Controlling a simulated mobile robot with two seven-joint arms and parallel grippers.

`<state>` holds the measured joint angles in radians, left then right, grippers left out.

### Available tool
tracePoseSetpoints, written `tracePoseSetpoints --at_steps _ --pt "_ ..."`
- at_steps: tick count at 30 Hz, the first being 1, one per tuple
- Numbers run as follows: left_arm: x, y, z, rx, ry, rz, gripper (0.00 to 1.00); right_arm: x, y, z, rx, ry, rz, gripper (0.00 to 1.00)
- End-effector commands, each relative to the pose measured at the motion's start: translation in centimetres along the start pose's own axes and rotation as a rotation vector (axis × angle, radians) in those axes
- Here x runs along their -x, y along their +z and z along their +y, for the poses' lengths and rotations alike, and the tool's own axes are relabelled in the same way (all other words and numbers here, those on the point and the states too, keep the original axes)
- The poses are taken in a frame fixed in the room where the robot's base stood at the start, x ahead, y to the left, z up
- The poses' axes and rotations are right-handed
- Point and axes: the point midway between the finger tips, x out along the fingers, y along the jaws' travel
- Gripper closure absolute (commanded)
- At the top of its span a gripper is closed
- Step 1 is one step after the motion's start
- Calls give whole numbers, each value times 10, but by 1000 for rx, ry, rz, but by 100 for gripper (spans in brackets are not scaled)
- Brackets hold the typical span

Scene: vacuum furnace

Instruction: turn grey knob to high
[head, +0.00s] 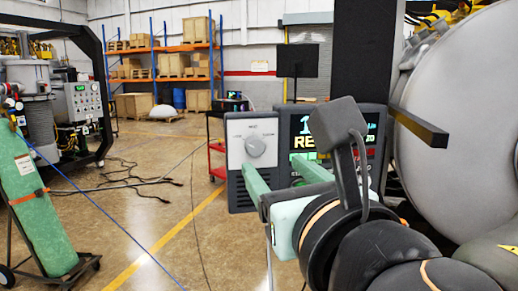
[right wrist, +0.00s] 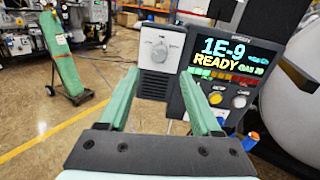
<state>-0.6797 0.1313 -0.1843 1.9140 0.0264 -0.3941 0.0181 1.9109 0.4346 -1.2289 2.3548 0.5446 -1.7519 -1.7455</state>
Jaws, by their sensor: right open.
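The grey knob (head: 255,147) is on a white panel (head: 240,128) of a dark control unit. In the right wrist view the knob (right wrist: 160,52) shows just beyond and between the fingertips. Small marks sit around it at left, top and right, too small to read for sure. Its pointer seems to be near the top, but the exact setting is unclear. My right gripper (head: 277,170) has green fingers spread apart, empty, in front of and below the knob. In the right wrist view the gripper (right wrist: 158,80) is apart from the knob. My left gripper is not in view.
A display (right wrist: 228,60) reading "1E-9 READY" is right of the knob panel, with buttons below it. A large grey chamber (head: 465,110) stands at the right. A green gas cylinder (head: 38,205) on a cart is at the left. Floor between them is mostly clear, with cables.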

Motion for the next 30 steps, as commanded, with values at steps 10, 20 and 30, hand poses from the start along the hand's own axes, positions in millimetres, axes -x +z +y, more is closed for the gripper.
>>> tracePoseSetpoints --at_steps 10,20,30 --pt "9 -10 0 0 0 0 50 -65 1 0 -3 0 2 35" --pt "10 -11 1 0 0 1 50 -81 0 1 -1 2 -1 35" --pt "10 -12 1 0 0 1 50 -81 0 0 -2 2 0 55"
